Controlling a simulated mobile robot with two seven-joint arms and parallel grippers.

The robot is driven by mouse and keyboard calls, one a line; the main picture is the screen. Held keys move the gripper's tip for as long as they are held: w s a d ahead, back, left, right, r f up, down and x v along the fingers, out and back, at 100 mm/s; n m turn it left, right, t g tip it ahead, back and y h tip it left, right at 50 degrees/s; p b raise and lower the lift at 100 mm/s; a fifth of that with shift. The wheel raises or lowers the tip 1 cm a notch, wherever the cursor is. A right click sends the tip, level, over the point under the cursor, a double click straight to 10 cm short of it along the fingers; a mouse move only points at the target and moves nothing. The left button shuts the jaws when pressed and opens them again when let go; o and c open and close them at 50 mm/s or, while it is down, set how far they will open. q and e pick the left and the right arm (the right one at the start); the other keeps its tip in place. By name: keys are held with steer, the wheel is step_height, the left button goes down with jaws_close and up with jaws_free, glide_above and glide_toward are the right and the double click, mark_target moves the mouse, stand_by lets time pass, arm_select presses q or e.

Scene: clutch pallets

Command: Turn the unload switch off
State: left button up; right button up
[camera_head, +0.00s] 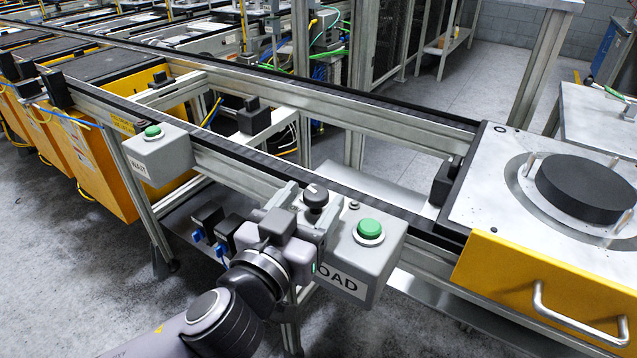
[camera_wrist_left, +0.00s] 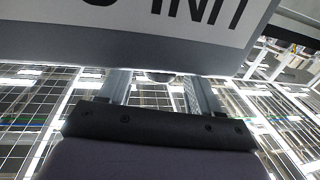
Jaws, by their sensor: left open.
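The unload switch is a black knob (camera_head: 315,197) on top of the grey unload box (camera_head: 382,262), left of a green button (camera_head: 369,230). My left gripper (camera_head: 306,217) is open at the left end of this box, close to the knob, and covers the first part of its "OAD" label. Whether the fingers touch the knob cannot be told. In the left wrist view, the two fingers of the left gripper (camera_wrist_left: 159,90) stand apart. They reach up to the edge of the box with its white label (camera_wrist_left: 150,18), and a small rounded part shows between them. My right gripper is not in view.
Conveyor rails (camera_head: 390,120) run behind the box. A second grey box (camera_head: 158,155) with a green button stands to the left. Black blocks with blue plugs (camera_head: 212,222) sit just left of my gripper. A yellow-fronted pallet station (camera_head: 535,285) with a handle is at the right.

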mark_target(322, 189)
arm_select(q)
steer(key=shift+x, duration=2.1)
steer(key=c, duration=1)
